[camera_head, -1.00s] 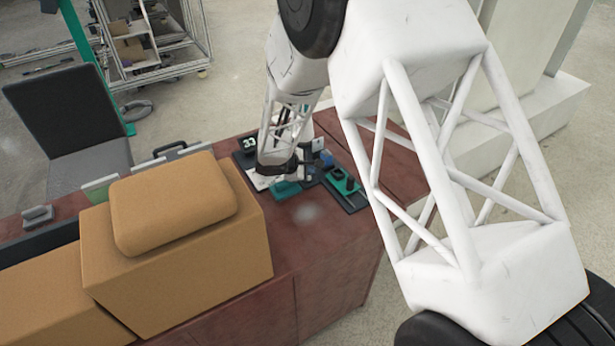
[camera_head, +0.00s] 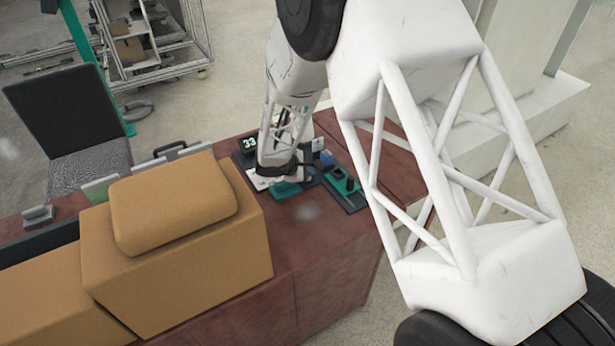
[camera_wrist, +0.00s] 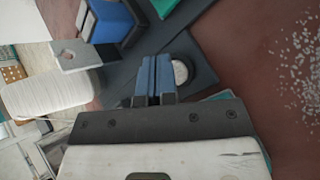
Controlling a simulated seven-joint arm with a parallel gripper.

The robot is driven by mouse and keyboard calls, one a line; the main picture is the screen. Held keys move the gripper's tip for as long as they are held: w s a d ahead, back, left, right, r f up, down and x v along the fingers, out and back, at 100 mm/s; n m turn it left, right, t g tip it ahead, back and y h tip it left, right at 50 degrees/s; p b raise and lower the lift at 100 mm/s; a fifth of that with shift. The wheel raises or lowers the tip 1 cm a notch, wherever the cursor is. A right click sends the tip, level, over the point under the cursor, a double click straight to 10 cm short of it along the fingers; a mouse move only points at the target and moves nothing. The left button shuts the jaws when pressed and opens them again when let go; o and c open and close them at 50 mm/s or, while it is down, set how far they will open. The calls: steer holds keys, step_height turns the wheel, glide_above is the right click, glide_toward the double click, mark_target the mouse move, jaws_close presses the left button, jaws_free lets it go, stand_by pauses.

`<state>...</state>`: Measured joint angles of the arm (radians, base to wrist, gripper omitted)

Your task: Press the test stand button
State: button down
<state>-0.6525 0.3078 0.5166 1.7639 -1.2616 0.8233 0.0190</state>
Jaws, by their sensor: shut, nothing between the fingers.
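In the wrist view, my gripper (camera_wrist: 155,75) has its two blue fingers together with nothing between them. A round pale button (camera_wrist: 180,72) sits on a dark plate (camera_wrist: 205,75) just right of the fingertips and is partly covered by them. I cannot tell whether the fingers touch it. In the head view, the test stand's dark and teal base (camera_head: 345,188) stands on the desk, right of my wrist. My arm hides the fingertips and the button there.
The reddish desk (camera_head: 320,245) has free surface in front of the stand. A small display (camera_head: 249,143) reads 33. A teal block (camera_head: 285,190) lies beside my wrist. Brown boxes (camera_head: 180,270) stand at left. In the wrist view, a grey metal tab (camera_wrist: 85,57) is left of the fingers.

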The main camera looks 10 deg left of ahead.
steer(key=shift+s+d+f, duration=0.15)
steer(key=shift+s+f, duration=0.1)
steer(key=shift+f, duration=0.5)
steer(key=shift+r, duration=0.15)
steer(key=shift+w+r, duration=0.15)
steer(key=shift+r, duration=0.95)
steer(key=shift+r, duration=0.2)
steer(key=shift+r, duration=2.4)
